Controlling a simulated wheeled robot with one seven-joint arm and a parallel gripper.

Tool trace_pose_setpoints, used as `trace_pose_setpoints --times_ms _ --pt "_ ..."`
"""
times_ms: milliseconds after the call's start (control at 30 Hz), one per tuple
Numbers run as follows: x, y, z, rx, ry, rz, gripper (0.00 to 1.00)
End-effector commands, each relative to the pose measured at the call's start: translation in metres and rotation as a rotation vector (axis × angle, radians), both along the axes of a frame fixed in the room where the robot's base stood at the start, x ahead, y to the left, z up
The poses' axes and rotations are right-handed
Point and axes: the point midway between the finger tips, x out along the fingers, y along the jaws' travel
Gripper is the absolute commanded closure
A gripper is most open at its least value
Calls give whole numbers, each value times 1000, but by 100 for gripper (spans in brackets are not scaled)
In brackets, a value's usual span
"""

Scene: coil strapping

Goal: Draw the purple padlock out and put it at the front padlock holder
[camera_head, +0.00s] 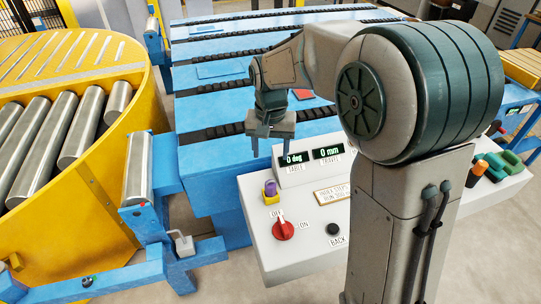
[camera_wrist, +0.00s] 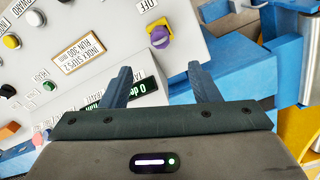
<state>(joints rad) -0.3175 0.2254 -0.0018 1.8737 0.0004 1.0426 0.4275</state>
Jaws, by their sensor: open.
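The purple padlock (camera_head: 270,188) sits against a yellow part on the top left of the grey-white control console (camera_head: 310,235), just above the OFF label and red knob. In the wrist view the purple padlock (camera_wrist: 160,38) shows with yellow along its upper side, ahead of my fingertips and apart from them. My gripper (camera_head: 269,142) hangs over the back edge of the console, beyond the padlock. In the wrist view my gripper (camera_wrist: 163,72) has its two blue fingers spread wide with nothing between them. I cannot make out for certain which part is the front padlock holder.
A red switch knob (camera_head: 283,230) and a black button (camera_head: 333,229) are on the console, with displays (camera_head: 310,157) at its back. Green and orange objects (camera_head: 492,166) lie at its right. A yellow roller turntable (camera_head: 70,130) and blue conveyor (camera_head: 200,110) stand beside and behind.

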Motion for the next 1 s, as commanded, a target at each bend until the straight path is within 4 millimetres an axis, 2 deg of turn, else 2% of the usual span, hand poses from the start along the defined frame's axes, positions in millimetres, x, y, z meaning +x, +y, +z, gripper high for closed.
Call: trace_pose_setpoints --times_ms 167,500,700,833,1000 --pt "0 1 -18 -1 3 -1 44" --pt "-1 0 -84 -1 5 -1 44" --pt "0 0 -116 -1 3 -1 44" --pt "0 0 -130 -1 2 -1 44" --pt "0 0 -136 0 0 -1 44"
